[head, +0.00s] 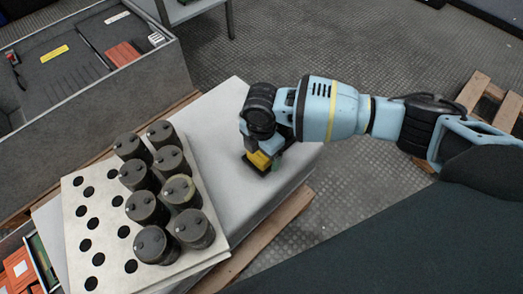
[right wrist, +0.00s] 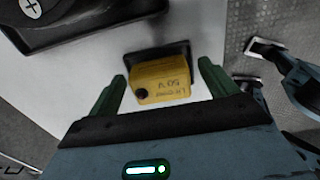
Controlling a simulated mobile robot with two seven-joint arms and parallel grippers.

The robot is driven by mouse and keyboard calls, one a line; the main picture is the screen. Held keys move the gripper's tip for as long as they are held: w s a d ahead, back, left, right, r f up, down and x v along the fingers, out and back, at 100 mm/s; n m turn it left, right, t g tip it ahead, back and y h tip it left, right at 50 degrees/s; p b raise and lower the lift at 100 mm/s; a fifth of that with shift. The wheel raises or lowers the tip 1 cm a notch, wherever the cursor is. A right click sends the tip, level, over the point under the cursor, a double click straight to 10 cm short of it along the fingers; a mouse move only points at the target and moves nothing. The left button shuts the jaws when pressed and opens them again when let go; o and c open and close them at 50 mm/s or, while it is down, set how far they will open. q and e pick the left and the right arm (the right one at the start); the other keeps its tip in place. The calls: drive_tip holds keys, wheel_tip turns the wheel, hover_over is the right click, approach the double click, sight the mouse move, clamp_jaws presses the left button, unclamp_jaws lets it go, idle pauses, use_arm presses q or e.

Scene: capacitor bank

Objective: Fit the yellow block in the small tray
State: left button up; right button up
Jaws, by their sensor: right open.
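The yellow block (right wrist: 160,84) has dark lettering and a black round spot on its near face. It is at the small dark tray (right wrist: 178,49), whose rim shows behind it; I cannot tell whether it is fully seated. In the head view the block (head: 259,160) shows below my right gripper (head: 263,163), near the right end of the pale grey surface. In the right wrist view my right gripper (right wrist: 162,73) is open, with one green finger on each side of the block and a visible gap on both sides. My left gripper is not in view.
A white plate (head: 75,215) with round holes and several dark cylinders (head: 153,244) stands left on the grey surface (head: 222,112). A large grey bin (head: 160,80) is at the upper left. Wooden pallet boards (head: 285,225) lie beneath. A dark fixture (right wrist: 75,22) is near the tray.

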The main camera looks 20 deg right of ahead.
wheel_tip(320, 180, up, 8)
drive_tip(key=p, duration=0.2)
drive_tip(key=shift+f+p, duration=0.2)
drive_tip(key=shift+p, duration=0.1)
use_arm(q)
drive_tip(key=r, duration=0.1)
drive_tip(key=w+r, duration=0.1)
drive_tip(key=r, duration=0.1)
